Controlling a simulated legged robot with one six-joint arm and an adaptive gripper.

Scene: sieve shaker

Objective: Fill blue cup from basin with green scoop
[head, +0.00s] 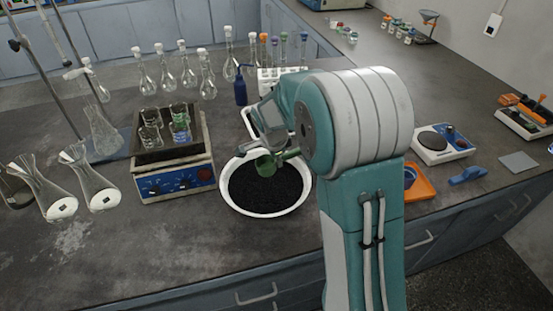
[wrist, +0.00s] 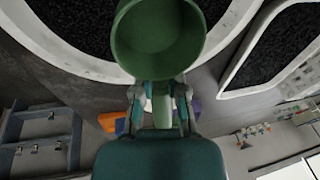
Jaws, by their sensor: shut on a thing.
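The green scoop (head: 268,164) is over the white basin (head: 228,204), which holds dark granules. My gripper (wrist: 160,92) is shut on the scoop's handle, and the round green bowl (wrist: 158,30) extends beyond the fingertips. I see no granules on the visible green surface of the bowl. In the head view the bowl looks to be just above the granules or touching them; I cannot tell which. A blue cup (head: 410,176) sits in an orange tray (head: 422,188) to the right, partly hidden behind my arm.
A second white tray (head: 246,122) lies behind the basin, partly hidden by my arm. A shaker with beakers (head: 174,181) stands close to the basin's left. A blue bottle (head: 240,88) and a tube rack (head: 266,80) stand behind. A scale (head: 443,150) is at the right.

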